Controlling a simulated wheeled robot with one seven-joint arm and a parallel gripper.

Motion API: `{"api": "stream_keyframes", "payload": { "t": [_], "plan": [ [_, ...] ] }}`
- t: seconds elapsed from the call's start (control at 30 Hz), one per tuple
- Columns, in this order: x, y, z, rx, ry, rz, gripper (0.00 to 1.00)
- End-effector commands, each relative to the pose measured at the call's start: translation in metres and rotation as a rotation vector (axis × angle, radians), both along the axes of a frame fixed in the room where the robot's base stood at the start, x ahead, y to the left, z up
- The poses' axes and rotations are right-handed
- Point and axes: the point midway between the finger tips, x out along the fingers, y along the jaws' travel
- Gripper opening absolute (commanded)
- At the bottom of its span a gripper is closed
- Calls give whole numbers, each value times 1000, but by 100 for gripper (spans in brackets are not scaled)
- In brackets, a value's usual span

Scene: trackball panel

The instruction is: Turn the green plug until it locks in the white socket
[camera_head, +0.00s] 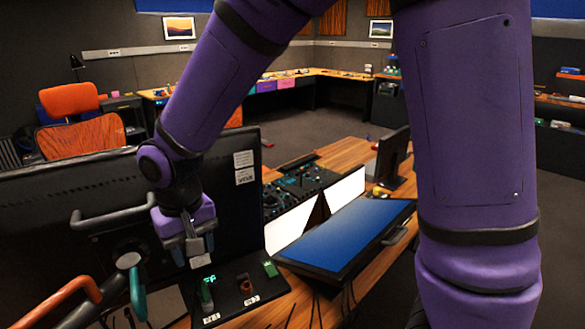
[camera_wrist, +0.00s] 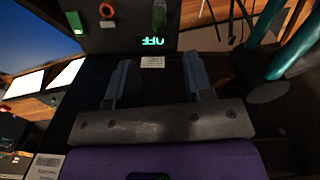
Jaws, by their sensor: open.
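A green plug (camera_head: 206,297) stands upright on the dark panel at the lower middle of the head view. It also shows at the top edge of the wrist view (camera_wrist: 159,16), partly cut off. I cannot clearly make out a white socket around its base. My gripper (camera_head: 194,259) points down, above and a little behind the plug in the head view. In the wrist view my gripper (camera_wrist: 160,80) has its two fingers wide apart, with nothing between them. The plug is beyond the fingertips, apart from them.
Beside the plug are a reddish-brown knob (camera_head: 246,284) and a green block (camera_head: 270,268). A lit green display (camera_wrist: 152,41) reads OFF. A large dark monitor (camera_head: 80,200) stands behind my gripper. A blue screen (camera_head: 345,235) lies right, and teal and orange handles (camera_head: 65,300) rise left.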

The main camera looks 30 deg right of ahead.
Motion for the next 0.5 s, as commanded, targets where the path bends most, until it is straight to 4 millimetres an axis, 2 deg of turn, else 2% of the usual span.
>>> {"api": "stream_keyframes", "payload": {
  "t": [0.07,0.5],
  "plan": [
    [0,0,15,3,-4,-1,48],
    [-6,-59,64,22,-88,-40,48]
  ]
}}
